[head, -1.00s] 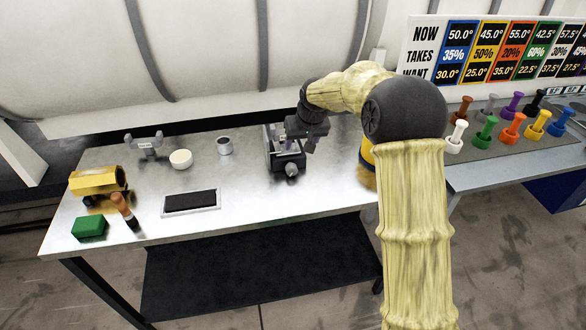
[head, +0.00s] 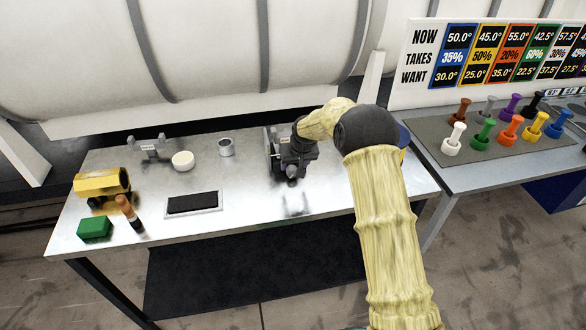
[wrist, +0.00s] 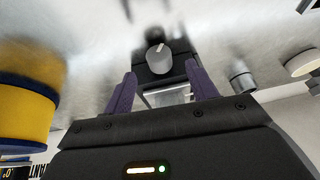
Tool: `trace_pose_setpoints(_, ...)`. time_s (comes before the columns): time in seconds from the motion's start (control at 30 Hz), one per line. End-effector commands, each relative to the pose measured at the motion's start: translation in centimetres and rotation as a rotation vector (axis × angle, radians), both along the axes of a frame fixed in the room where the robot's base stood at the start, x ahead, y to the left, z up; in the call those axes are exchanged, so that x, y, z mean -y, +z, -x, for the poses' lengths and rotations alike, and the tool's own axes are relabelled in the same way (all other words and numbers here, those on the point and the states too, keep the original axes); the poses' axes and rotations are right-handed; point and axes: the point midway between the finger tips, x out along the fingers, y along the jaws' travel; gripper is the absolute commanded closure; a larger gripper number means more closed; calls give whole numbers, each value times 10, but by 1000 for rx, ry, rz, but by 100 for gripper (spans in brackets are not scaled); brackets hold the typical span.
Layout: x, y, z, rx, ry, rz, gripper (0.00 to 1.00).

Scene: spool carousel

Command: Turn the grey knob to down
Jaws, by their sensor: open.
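The grey knob (wrist: 158,58) sits on the front of a dark device (wrist: 150,76), and a light line on its face points to the upper right in the wrist view. In the head view the device (head: 271,150) stands on the metal bench, mostly covered by my gripper (head: 292,168). I cannot make out the knob clearly there. In the wrist view my gripper (wrist: 161,84) is open, with its purple fingers to either side of and just short of the knob. Nothing is between the fingers, and I see no contact with the knob.
A yellow spool with blue rims (wrist: 25,108) stands close on the left in the wrist view. A grey cup (head: 226,148), a cream round piece (head: 183,161) and a black pad (head: 192,203) lie left of the device.

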Motion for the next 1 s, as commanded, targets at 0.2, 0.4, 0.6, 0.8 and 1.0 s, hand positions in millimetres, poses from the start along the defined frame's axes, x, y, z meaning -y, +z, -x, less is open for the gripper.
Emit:
trace_pose_setpoints(0.2,-5,-29,-11,-2,-1,1,43)
trace_pose_setpoints(0.4,-8,-47,-18,0,-2,0,43)
trace_pose_setpoints(0.6,-8,-51,-20,1,-2,0,43)
trace_pose_setpoints(0.8,-8,-51,-20,0,-2,0,52)
trace_pose_setpoints(1.0,-8,-51,-19,0,-2,0,87)
